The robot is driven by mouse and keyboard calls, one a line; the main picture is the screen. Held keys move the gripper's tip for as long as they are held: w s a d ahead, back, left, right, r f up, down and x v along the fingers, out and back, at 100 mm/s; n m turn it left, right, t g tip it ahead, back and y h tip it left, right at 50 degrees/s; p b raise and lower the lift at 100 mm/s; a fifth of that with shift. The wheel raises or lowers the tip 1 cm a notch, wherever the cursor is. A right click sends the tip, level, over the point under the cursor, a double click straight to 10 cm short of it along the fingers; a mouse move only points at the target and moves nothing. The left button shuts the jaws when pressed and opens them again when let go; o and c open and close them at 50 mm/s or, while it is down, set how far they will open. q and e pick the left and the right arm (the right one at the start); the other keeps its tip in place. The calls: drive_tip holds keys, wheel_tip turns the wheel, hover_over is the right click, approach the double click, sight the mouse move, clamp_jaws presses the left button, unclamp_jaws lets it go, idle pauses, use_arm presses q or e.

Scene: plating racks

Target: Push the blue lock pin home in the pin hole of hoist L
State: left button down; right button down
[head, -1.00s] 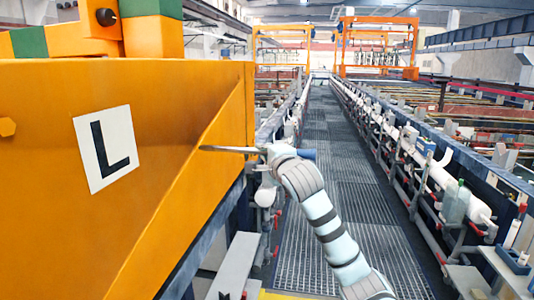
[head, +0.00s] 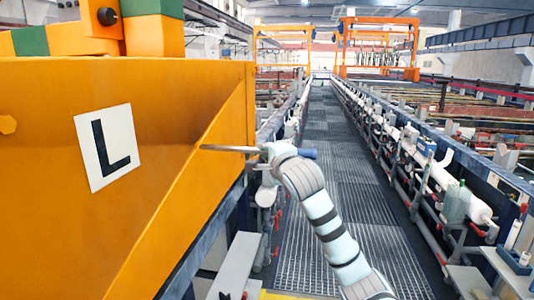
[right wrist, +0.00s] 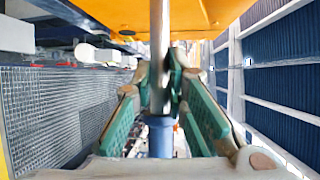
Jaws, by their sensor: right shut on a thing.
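Hoist L (head: 60,190) is the big orange body filling the left of the head view, with a white plate (head: 109,147) bearing a black L. My right gripper (head: 265,151) is shut on the lock pin, right of the hoist. The pin's metal shaft (head: 230,149) points left across the hoist's orange edge, and its blue handle (head: 308,154) sticks out to the right. In the right wrist view, the shaft (right wrist: 159,60) runs up between the green-padded fingers (right wrist: 160,95) towards the orange hoist (right wrist: 150,14). The pin hole is not clearly seen, and I cannot tell whether the tip is inside it.
A grated walkway (head: 335,170) runs away down the middle and is clear. A rail with white pipes and bottles (head: 455,202) lines the right side. A grey ledge (head: 236,265) stands below the hoist. Orange gantries (head: 378,48) stand far back.

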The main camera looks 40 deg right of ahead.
sight(203, 147)
drive_tip(key=shift+w+a+r+p, duration=0.15)
drive_tip(key=shift+w+a+p, duration=0.7)
drive_tip(key=shift+w, duration=0.25)
idle(0.6)
drive_tip(key=shift+w+a, duration=0.55)
drive_tip(key=shift+w, duration=0.15)
drive_tip(key=shift+w+a+p, duration=0.85)
drive_tip(key=shift+w+a, duration=0.5)
drive_tip(key=shift+w, duration=0.3)
drive_tip(key=shift+w+a, duration=0.7)
drive_tip(key=shift+w, duration=0.15)
drive_tip(key=shift+w+a, duration=0.65)
drive_tip(key=shift+w, duration=0.2)
drive_tip(key=shift+w+a, duration=1.45)
drive_tip(key=shift+w, duration=0.3)
idle(0.5)
